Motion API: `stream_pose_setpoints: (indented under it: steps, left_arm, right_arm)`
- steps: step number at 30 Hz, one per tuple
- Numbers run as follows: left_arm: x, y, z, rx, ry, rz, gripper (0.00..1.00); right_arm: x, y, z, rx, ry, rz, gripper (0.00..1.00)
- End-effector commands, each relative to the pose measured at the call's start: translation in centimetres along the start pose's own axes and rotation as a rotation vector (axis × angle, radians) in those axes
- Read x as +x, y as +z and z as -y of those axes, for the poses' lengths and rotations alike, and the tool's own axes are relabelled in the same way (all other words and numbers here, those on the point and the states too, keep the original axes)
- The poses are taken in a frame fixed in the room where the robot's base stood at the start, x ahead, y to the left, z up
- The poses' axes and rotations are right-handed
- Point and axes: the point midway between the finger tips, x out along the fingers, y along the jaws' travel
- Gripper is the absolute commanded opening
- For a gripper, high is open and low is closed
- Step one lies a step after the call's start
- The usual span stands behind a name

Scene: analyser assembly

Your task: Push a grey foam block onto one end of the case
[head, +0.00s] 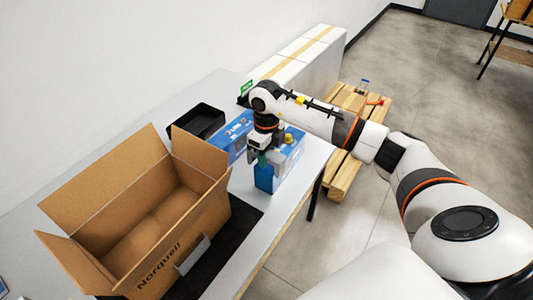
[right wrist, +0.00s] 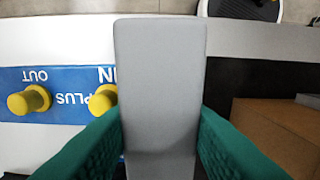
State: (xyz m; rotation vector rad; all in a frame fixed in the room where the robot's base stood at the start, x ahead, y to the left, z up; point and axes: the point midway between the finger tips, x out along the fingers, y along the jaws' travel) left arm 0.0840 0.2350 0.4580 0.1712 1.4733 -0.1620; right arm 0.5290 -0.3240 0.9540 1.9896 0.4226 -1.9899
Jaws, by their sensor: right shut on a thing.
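The grey foam block (right wrist: 160,90) stands upright in the middle of the right wrist view. My right gripper (right wrist: 160,135), with green fingers, is shut on it, one finger on each side. The case (right wrist: 50,90) is blue with yellow knobs and lies just left of the block in that view, partly hidden behind it. In the head view my right gripper (head: 265,157) is over the near end of the blue case (head: 289,163). I cannot tell whether the block touches the case. My left gripper is not in view.
An open cardboard box (head: 180,220) stands on a black mat (head: 247,217) at the left of the table. A black tray (head: 197,121) and another blue case (head: 233,138) are behind. White boxes (head: 305,60) stand by the wall. A wooden pallet (head: 345,175) is beyond the table edge.

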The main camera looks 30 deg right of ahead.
Motion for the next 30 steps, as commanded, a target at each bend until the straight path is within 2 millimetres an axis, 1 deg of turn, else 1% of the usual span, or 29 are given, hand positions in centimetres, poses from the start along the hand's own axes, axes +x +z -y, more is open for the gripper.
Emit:
stream_pose_setpoints:
  steps: [30]
  left_arm:
    - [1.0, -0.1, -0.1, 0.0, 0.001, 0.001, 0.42]
  right_arm:
    - [1.3, 0.0, 0.0, 0.0, 0.0, -0.001, 0.14]
